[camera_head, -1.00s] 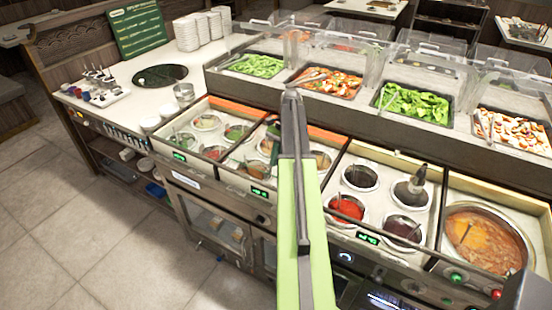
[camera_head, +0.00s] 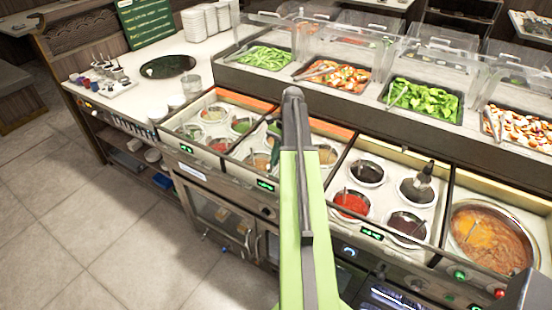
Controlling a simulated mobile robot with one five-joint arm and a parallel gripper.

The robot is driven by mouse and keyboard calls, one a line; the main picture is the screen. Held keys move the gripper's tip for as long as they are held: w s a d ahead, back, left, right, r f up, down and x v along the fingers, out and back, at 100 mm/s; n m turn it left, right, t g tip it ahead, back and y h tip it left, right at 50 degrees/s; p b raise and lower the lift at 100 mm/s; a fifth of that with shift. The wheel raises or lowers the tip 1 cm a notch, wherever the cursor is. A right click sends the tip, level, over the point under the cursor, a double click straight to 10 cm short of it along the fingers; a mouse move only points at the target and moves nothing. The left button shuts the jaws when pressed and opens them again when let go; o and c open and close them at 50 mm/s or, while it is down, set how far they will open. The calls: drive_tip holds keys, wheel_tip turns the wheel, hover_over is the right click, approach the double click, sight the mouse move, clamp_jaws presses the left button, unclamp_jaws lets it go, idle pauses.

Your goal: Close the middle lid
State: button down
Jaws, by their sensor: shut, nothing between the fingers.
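My gripper (camera_head: 292,97) is the dark, narrow end of my green arm. It is shut and empty, and looks to be over the back part of the second sauce well from the left. That well (camera_head: 258,172) is open, with cups of sauce on both sides of my arm; my arm hides its middle. An orange strip (camera_head: 331,129) runs along its back edge. The left well (camera_head: 175,137) and the right well (camera_head: 336,182) also stand open with sauce cups in them. I cannot make out a separate middle lid, or whether my gripper touches anything.
Behind the wells is a raised shelf of food trays under clear covers (camera_head: 350,45). A ladle handle (camera_head: 427,169) sticks up from the right well. A large soup pot (camera_head: 495,240) is at the far right. The tiled floor (camera_head: 110,225) at left is clear.

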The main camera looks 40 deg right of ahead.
drive_tip(key=p+v, duration=0.7)
drive_tip(key=v, duration=0.2)
drive_tip(key=shift+d, duration=0.15)
drive_tip(key=w+a+f+n+g+h+b, duration=0.1)
drive_tip(key=w+a+n, duration=0.3)
drive_tip(key=a, duration=1.1)
drive_tip(key=w+a+f+n+g+h, duration=0.15)
drive_tip(key=w+a, duration=0.35)
drive_tip(key=a, duration=0.9)
drive_tip(key=s+a+n+t+h, duration=0.1)
drive_tip(key=s+a+n, duration=0.2)
drive_tip(key=a+n, duration=0.2)
drive_tip(key=s+a+f+n+t+h, duration=0.1)
drive_tip(key=s+a+n+t, duration=0.1)
drive_tip(key=a+n, duration=0.4)
drive_tip(key=s+a, duration=0.1)
drive_tip(key=a, duration=0.3)
drive_tip(key=shift+a, duration=0.4)
